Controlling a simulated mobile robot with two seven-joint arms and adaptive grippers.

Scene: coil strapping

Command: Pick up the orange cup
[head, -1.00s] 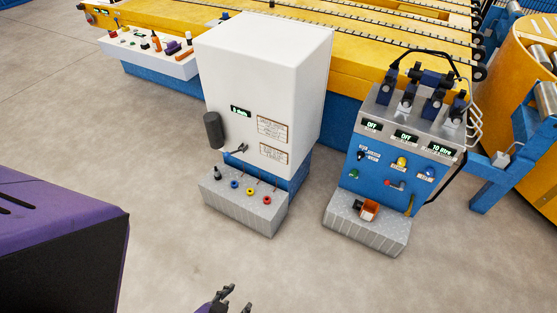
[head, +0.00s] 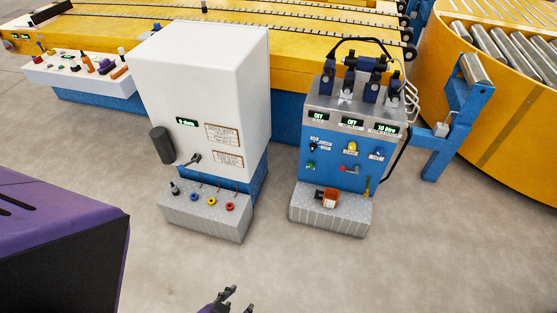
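The orange cup (head: 331,197) is small and sits on the grey ledge (head: 330,221) at the foot of the blue panel station (head: 333,165). A small dark item (head: 319,194) is right beside its left side. My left gripper (head: 239,298) shows at the bottom edge, partly cut off, with its dark fingers apart and nothing between them. It is well short of the cup, nearer to me and to the left. My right gripper is not in view.
A white cabinet (head: 198,90) with a grey ledge (head: 205,216) stands left of the blue station. A narrow floor gap lies between them. Behind are a yellow conveyor (head: 285,65) and a round yellow roller table (head: 500,125). The floor in front (head: 400,270) is clear.

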